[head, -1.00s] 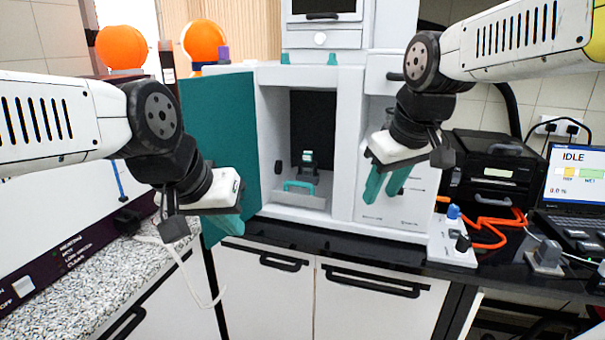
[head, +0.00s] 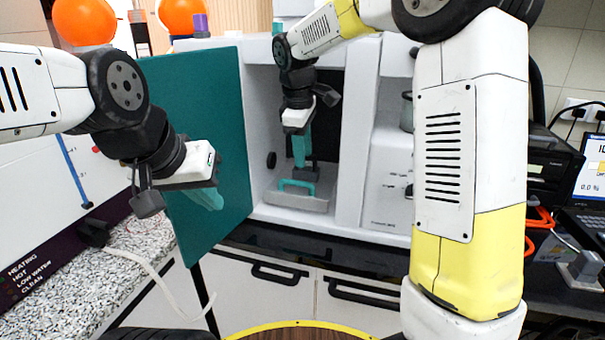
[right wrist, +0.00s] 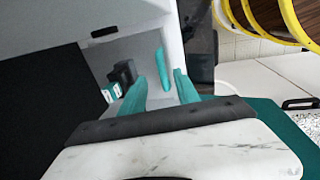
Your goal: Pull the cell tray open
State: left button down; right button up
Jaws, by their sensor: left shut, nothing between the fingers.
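The grey cell tray (head: 290,203) sits at the bottom of the white machine's open compartment, with a teal handle (head: 297,184) on its front. My right gripper (head: 301,163) points down inside the compartment, just above the handle. In the right wrist view my right gripper (right wrist: 160,90) has its teal fingers apart and empty. The handle (right wrist: 163,68) shows ahead, between the fingertip lines; I cannot tell whether they touch it. A small dark holder (right wrist: 122,75) stands on the tray beside it. My left gripper (head: 208,199) is shut and empty before the teal door.
The teal door (head: 200,110) stands open on the compartment's left. A granite worktop (head: 60,275) is at left. At right are a black device (head: 555,160), orange cable and laptop (head: 590,185). Cupboard handles (head: 370,290) jut out below the black counter.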

aim_at(305, 183)
jog(key=f, duration=0.3)
jog(key=w+f, duration=0.1)
jog(key=f, duration=0.5)
jog(key=shift+w+d, duration=0.3)
jog(key=shift+r, duration=0.1)
grip_shut()
dwell(0.8)
